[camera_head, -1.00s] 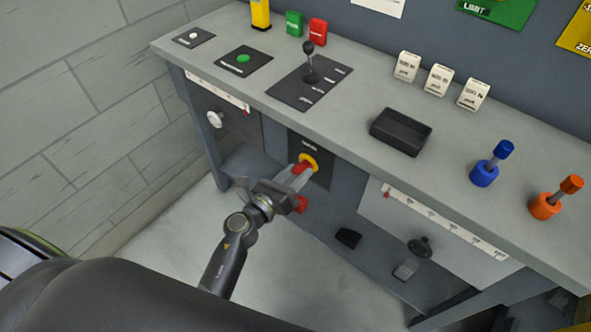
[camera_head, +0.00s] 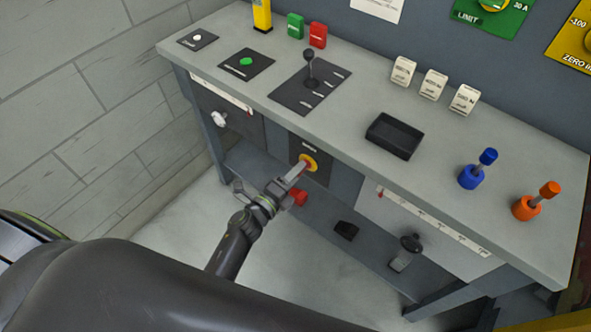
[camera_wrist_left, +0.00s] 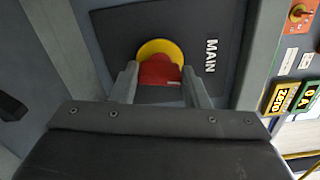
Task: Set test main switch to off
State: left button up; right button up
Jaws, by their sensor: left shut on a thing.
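The main switch (camera_wrist_left: 160,72) is a red knob on a yellow round base, set in a dark plate marked MAIN on the front of the bench. In the head view its yellow base (camera_head: 312,160) shows below the bench top's edge, with the red knob mostly hidden by the fingers. My left gripper (camera_head: 298,172) reaches it from the front. In the left wrist view the two fingers of the left gripper (camera_wrist_left: 160,82) stand on either side of the red knob and are shut on it. My right gripper is not in view.
The bench top (camera_head: 225,90) overhangs the switch. A red object (camera_head: 299,198) lies just below my gripper. A lever (camera_head: 311,68) and black tray (camera_head: 394,136) are on top.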

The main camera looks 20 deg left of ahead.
pick_arm(q)
jog(key=shift+n+p, duration=0.45)
jog(key=shift+n, duration=0.65)
jog(key=shift+f, duration=0.1)
jog(key=o, duration=1)
jog(key=b+v, duration=0.1)
jog(key=v, duration=1.6)
jog(key=shift+s+a, duration=0.1)
jog(key=shift+s, duration=0.1)
